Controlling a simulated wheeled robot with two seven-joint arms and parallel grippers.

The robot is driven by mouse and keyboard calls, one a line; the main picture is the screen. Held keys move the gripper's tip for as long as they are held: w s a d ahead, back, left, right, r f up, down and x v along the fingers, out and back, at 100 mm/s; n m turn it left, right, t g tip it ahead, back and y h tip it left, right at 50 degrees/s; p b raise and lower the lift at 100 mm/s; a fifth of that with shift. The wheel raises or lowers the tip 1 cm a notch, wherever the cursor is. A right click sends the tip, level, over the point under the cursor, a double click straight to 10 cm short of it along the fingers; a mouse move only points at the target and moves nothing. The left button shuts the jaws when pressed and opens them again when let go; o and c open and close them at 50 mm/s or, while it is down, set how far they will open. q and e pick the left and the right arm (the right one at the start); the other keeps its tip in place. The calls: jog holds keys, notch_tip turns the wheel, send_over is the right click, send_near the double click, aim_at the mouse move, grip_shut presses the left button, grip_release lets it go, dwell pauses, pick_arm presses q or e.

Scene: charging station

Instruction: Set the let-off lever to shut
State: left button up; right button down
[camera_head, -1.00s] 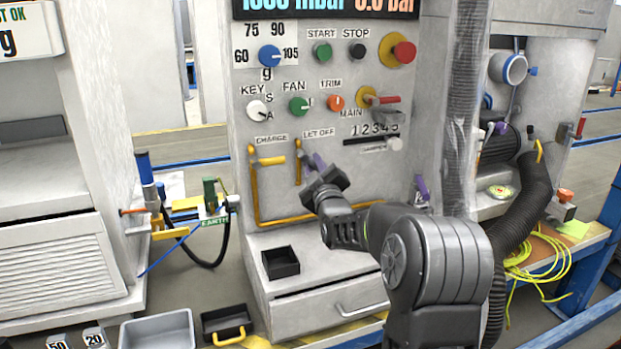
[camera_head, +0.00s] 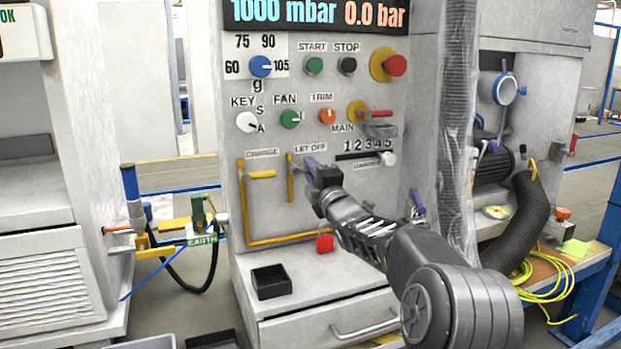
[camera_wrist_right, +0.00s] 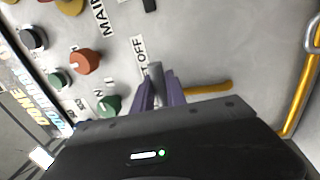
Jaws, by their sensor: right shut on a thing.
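The let-off lever (camera_wrist_right: 155,72) is a grey handle in the right wrist view, beside the LET OFF label and the end of a short yellow pipe (camera_wrist_right: 210,90). My right gripper (camera_wrist_right: 158,92) has its two purple fingers shut on the lever, one on each side. In the head view my right gripper (camera_head: 312,166) is at the panel just under the LET OFF label (camera_head: 311,147), right of the short yellow pipe (camera_head: 290,182). It hides most of the lever there, so I cannot tell the lever's setting. My left gripper is not in view.
The charge pipe (camera_head: 247,205) runs in yellow down and along the panel to the left. Knobs and the red emergency button (camera_head: 395,65) sit above. A black tray (camera_head: 271,281) lies on the ledge.

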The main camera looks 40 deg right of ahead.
dwell(0.3)
jog(key=c, duration=1.3)
grip_release()
jog(key=shift+c, duration=0.2)
jog(key=v, duration=0.7)
jog(key=shift+s, duration=0.35)
jog(key=shift+a, duration=0.1)
